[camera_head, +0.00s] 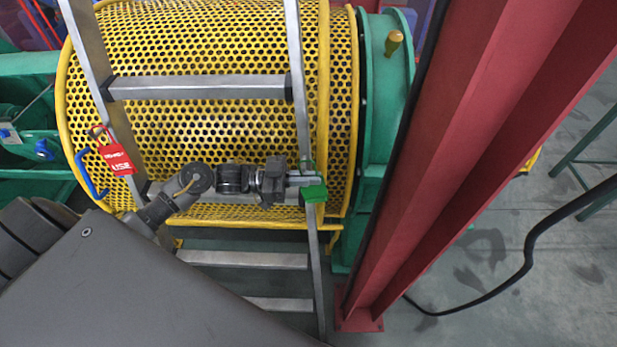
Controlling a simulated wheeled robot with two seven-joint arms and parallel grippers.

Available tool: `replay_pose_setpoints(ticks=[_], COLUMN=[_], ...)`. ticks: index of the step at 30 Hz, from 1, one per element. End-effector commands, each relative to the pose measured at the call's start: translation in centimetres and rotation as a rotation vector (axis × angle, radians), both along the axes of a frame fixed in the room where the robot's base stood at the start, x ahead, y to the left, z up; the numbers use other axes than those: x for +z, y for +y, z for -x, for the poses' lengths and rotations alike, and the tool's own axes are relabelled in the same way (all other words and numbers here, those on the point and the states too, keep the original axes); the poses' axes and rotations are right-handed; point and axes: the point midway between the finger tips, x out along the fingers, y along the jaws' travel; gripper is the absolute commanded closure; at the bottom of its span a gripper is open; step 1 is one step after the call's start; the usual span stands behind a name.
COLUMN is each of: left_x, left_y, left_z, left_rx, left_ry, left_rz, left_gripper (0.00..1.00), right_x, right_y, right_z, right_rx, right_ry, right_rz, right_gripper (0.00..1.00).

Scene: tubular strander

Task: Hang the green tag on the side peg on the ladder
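The green tag (314,193) is at the tip of my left gripper (306,181), in front of the right rail of the ladder (300,100). The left gripper's fingers look closed on the tag, and a thin green loop shows just above them. My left arm reaches in from the lower left and lies across the ladder. The side peg cannot be made out; the gripper and tag cover that part of the rail. Whether the loop is around a peg cannot be told. My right gripper is not in view.
A red tag (118,160) hangs at the ladder's left rail. A blue handle (90,175) is beside it. Behind the ladder is a yellow perforated guard (220,50). A thick red column (440,150) stands close on the right. Grey floor (510,280) with a black cable lies beyond.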

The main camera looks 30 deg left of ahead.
Motion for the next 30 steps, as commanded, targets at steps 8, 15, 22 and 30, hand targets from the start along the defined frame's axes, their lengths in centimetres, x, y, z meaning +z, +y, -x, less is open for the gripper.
replay_pose_setpoints(ticks=[8,15,22,30], left_x=[-0.07,-0.03,0.08,0.15], left_y=[0.18,0.18,0.29,0.39], left_z=[-0.16,-0.18,-0.32,-0.41], left_rx=[0.007,0.007,0.011,0.013], left_ry=[-0.002,-0.001,-0.004,-0.006], left_rz=[-0.004,-0.003,-0.003,-0.003], left_gripper=[1.0,0.73,0.7,0.7], right_x=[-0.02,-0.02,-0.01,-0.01], right_y=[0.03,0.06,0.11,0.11], right_z=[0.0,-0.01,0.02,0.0], right_rx=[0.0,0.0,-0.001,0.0], right_ry=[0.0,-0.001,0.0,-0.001], right_rz=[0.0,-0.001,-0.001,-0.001], right_gripper=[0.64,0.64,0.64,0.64])
